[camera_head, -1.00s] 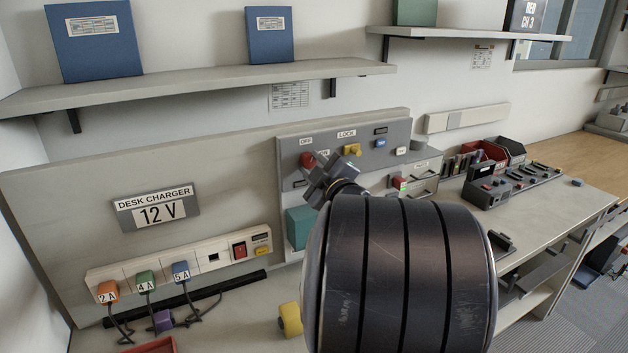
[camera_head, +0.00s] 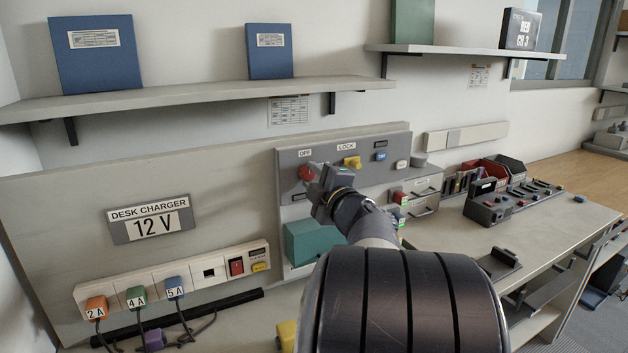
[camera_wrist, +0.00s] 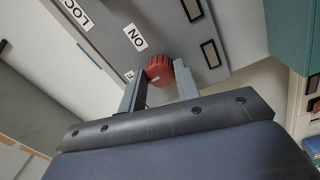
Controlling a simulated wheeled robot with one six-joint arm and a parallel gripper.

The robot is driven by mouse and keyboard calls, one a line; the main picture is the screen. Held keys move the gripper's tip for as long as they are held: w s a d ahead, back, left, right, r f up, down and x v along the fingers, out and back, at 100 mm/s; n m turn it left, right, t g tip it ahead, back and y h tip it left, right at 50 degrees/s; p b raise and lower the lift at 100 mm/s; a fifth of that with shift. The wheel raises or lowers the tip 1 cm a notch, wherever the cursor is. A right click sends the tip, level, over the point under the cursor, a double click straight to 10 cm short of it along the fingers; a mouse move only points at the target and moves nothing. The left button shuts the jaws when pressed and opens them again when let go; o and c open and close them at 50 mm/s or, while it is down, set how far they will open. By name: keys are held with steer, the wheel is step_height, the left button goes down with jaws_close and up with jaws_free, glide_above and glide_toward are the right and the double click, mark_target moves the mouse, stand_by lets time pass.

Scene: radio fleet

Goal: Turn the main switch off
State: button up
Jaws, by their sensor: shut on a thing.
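The main switch is a red round knob (camera_head: 306,173) on the grey panel (camera_head: 289,166), below an OFF label (camera_head: 305,153). In the wrist view, the red knob (camera_wrist: 159,70) sits between my two fingers, near an ON label (camera_wrist: 136,39). A second label beside it is mostly hidden by a finger. My gripper (camera_wrist: 159,84) is shut on the knob. In the head view my gripper (camera_head: 322,181) covers the knob's right side. I cannot tell which label the knob points to.
A yellow knob (camera_head: 352,162) under the LOCK label and a blue part (camera_head: 381,156) lie right on the same panel. A teal box (camera_head: 312,241) is below. A power strip (camera_head: 154,280) with coloured plugs is at left. A shelf (camera_head: 190,98) runs above.

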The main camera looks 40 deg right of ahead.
steer(key=o, duration=1)
steer(key=v, duration=1)
steer(key=shift+s+a, duration=0.15)
steer(key=shift+s, duration=0.25)
steer(key=x, duration=1.1)
steer(key=shift+f, duration=0.1)
steer(key=shift+s, duration=0.1)
